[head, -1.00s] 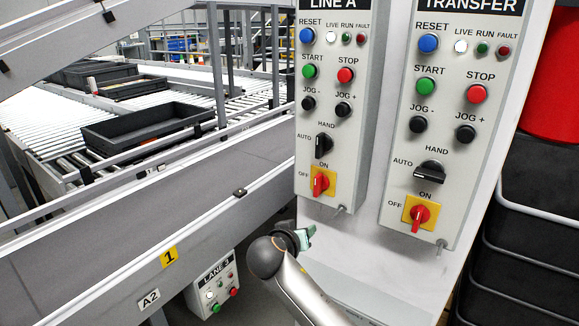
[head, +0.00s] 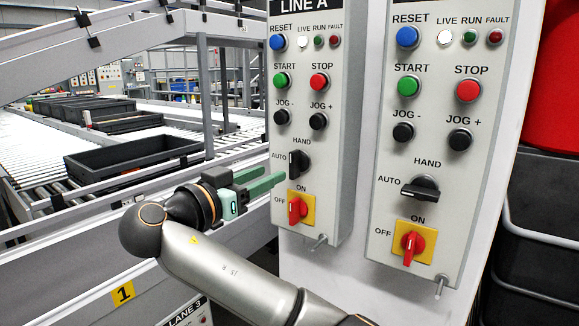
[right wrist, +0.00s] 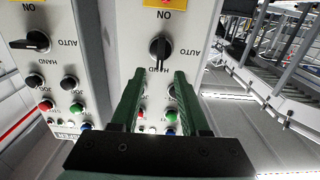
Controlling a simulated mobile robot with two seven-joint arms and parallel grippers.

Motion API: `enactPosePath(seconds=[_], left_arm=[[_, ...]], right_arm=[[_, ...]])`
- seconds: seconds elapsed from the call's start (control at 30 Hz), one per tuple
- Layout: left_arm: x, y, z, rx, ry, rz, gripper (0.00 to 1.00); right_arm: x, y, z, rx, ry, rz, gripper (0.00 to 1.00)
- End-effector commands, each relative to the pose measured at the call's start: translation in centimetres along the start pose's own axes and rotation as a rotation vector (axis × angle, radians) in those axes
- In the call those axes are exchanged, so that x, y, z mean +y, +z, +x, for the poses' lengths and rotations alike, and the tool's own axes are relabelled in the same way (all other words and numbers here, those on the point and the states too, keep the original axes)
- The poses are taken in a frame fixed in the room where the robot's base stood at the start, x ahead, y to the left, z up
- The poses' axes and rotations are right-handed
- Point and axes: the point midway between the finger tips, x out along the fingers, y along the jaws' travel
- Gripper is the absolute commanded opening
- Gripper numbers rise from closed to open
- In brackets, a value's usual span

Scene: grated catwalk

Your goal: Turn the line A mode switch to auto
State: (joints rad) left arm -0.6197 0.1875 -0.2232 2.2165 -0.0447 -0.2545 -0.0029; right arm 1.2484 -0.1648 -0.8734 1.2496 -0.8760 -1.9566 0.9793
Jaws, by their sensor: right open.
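The line A mode switch (head: 299,163) is a black knob on the left grey panel, below the HAND label and right of AUTO. Its handle stands upright, towards HAND. It also shows in the upside-down right wrist view (right wrist: 160,48), with HAND below it. My right gripper (head: 272,176) is open and empty, just left of and slightly below the switch in the head view. In the right wrist view its two green fingers (right wrist: 159,75) point towards the panel, and the knob appears beyond the gap between the tips. No contact can be made out. My left gripper is out of view.
Below the switch is a red ON/OFF switch on a yellow plate (head: 297,210); push buttons sit above. The TRANSFER panel (head: 430,290) stands to the right, its mode knob (head: 420,188) lying towards AUTO. A conveyor with a dark tray (head: 130,155) is at left.

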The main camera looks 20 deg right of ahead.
Motion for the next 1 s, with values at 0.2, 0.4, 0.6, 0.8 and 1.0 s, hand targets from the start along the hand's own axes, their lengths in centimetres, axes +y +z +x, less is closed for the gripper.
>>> enactPosePath(seconds=[0.2, 0.4, 0.6, 0.8, 1.0], left_arm=[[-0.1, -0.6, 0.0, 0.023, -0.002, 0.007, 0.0], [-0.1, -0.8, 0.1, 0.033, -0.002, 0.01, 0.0], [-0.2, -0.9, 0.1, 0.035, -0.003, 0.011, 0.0], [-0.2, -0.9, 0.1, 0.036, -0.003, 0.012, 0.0], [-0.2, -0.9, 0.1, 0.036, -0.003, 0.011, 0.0]], right_arm=[[0.1, 0.0, 4.7, 0.0, 0.004, -0.002, 0.45], [0.1, 0.0, 7.3, 0.0, 0.002, -0.001, 0.45], [0.0, 0.0, 8.2, -0.001, -0.001, -0.002, 0.45], [0.0, 0.0, 8.2, -0.001, -0.001, -0.001, 0.45], [0.0, 0.1, 8.2, -0.002, -0.001, -0.002, 0.25]])
